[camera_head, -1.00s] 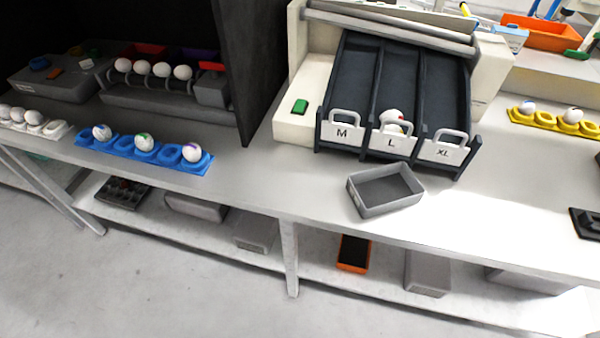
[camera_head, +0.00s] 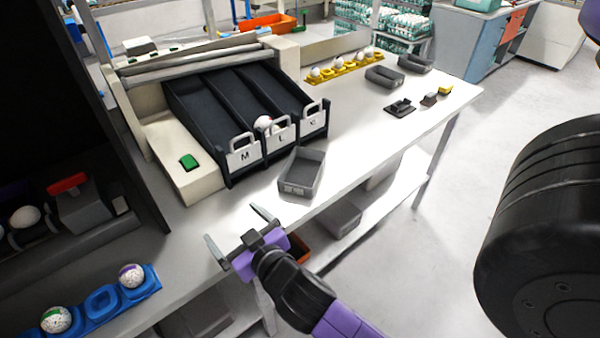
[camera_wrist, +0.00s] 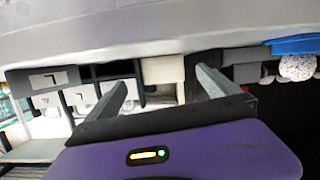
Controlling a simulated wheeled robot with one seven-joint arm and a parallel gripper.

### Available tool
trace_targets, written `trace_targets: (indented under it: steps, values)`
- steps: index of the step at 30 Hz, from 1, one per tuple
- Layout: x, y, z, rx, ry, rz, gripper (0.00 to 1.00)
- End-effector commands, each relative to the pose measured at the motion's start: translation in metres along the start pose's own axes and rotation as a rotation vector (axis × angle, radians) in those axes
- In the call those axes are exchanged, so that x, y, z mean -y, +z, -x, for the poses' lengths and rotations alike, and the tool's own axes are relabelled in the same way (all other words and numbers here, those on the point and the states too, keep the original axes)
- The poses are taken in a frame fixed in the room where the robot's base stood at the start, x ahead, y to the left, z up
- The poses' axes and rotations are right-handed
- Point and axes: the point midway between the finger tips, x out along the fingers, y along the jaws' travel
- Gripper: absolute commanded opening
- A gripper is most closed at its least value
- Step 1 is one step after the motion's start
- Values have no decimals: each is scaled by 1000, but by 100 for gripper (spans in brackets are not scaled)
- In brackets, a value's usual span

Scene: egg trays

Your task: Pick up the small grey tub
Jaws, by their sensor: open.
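A small grey tub (camera_head: 298,188) with a label on its front wall stands on the light grey table (camera_head: 360,140), just in front of the sorter's L and XL lanes. It looks empty. Two more grey tubs, one (camera_head: 384,77) and another (camera_head: 414,64), stand farther back on the right. My gripper (camera_head: 240,230) is open and empty near the table's front edge, to the left of and nearer than the tub, apart from it. In the wrist view my gripper's fingers (camera_wrist: 160,84) are spread, and a labelled grey tub (camera_wrist: 42,80) shows upside down at the left.
The dark-laned sorter (camera_head: 232,110) stands behind the tub, with an egg in its L lane. A blue egg tray (camera_head: 105,302) lies front left. A yellow egg tray (camera_head: 340,68) and a black item (camera_head: 400,108) are farther back. Table right of the tub is clear.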

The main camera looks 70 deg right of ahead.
Motion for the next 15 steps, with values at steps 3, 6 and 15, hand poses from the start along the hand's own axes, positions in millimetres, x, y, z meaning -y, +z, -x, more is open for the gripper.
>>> trace_targets:
  steps: [3, 6, 15]
  values:
    - [-44, -18, -39, 49, 191, -51, 100]
    - [-82, -31, -56, 75, 348, -103, 100]
    - [-160, -13, -35, 167, 781, -318, 100]
